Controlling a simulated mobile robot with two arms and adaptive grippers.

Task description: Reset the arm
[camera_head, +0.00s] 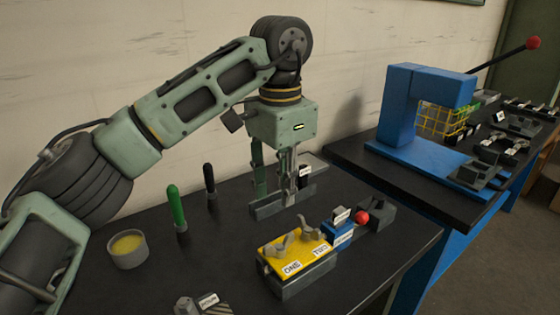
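My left arm (210,95) comes in from the left and bends down at its wrist over the black table. My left gripper (274,188) points down above a low grey fixture (268,208) near the wall. Its two fingers look spread, with a gap between them. A small grey part shows at the right finger; I cannot tell whether they touch. My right gripper is not in view.
Green (177,208) and black (209,180) handles stand upright near a round cup (127,249). A blue press (413,105) stands on the right table.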

